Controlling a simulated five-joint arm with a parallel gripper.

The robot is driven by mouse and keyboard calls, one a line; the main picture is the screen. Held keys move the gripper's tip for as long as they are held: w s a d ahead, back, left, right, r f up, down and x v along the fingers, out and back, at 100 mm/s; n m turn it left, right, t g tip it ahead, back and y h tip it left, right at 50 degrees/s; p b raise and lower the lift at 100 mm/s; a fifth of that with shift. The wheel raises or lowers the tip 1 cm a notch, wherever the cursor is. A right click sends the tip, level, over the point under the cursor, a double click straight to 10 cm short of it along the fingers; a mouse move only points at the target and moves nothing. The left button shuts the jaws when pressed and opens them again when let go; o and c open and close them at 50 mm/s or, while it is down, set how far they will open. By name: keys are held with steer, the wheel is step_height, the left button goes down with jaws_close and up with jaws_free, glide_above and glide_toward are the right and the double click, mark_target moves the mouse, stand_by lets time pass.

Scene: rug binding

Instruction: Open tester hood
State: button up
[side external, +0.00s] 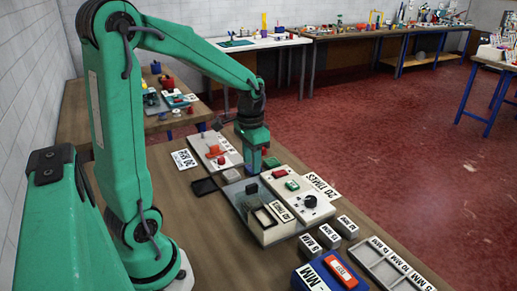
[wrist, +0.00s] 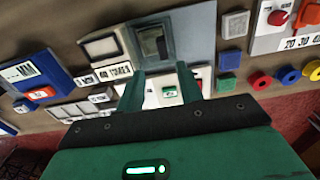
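The tester is a pale unit with a framed window box (side external: 265,217), a grey plate (side external: 238,190) and a control panel (side external: 315,205) with a red button, a green button (side external: 292,185) and a black knob. In the wrist view, the window box (wrist: 102,46) is at upper left, beside a blue-grey panel (wrist: 188,28) with a dark insert. I cannot tell for sure which part is the hood. My gripper (side external: 263,165) points down at the tester's far end. In the wrist view, its fingers (wrist: 159,76) are apart, with nothing visibly held; contact is unclear.
Small labelled blocks (side external: 329,236) and a sectioned tray (side external: 385,262) lie nearer, beside a blue box with a red top (side external: 340,270). A panel with red parts (side external: 214,150) stands beyond the gripper. In the wrist view, coloured rings (wrist: 290,75) lie at right.

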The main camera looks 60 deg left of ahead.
mark_target(252, 185)
steer(key=shift+a+f, duration=0.25)
steer(key=shift+f, duration=0.15)
steer(key=shift+f, duration=3.75)
jaws_close()
